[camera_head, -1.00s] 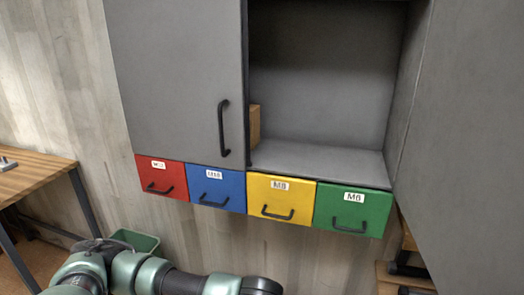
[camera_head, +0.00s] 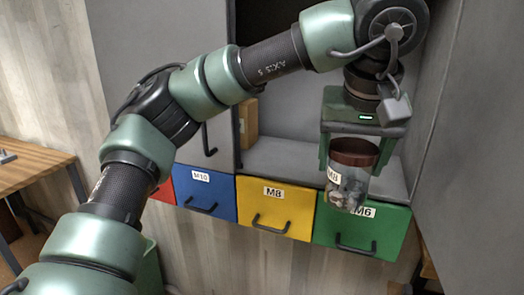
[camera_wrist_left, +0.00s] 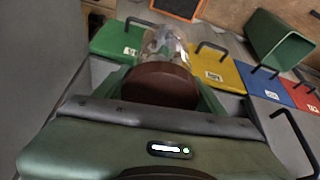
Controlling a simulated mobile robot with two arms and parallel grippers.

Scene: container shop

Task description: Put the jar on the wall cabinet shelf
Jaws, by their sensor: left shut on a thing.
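My left gripper (camera_head: 355,160) is shut on a clear jar (camera_head: 349,187) with a dark red-brown lid and an M8 label. The jar hangs upright, in front of the open cabinet and overlapping the green drawer in the head view. The jar (camera_wrist_left: 166,45) also shows in the left wrist view, lid toward the camera, between the fingers of the gripper (camera_wrist_left: 160,85). The wall cabinet shelf (camera_head: 280,154) is a grey bare surface above the drawers; my arm hides part of it. My right gripper is not in view.
A brown box (camera_head: 248,122) stands at the shelf's left end. The left cabinet door (camera_head: 206,135) is shut; the right door (camera_head: 475,130) stands open. Red, blue, yellow (camera_head: 275,208) and green (camera_head: 340,232) drawers with black handles lie below. A wooden table (camera_head: 35,178) stands at the left.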

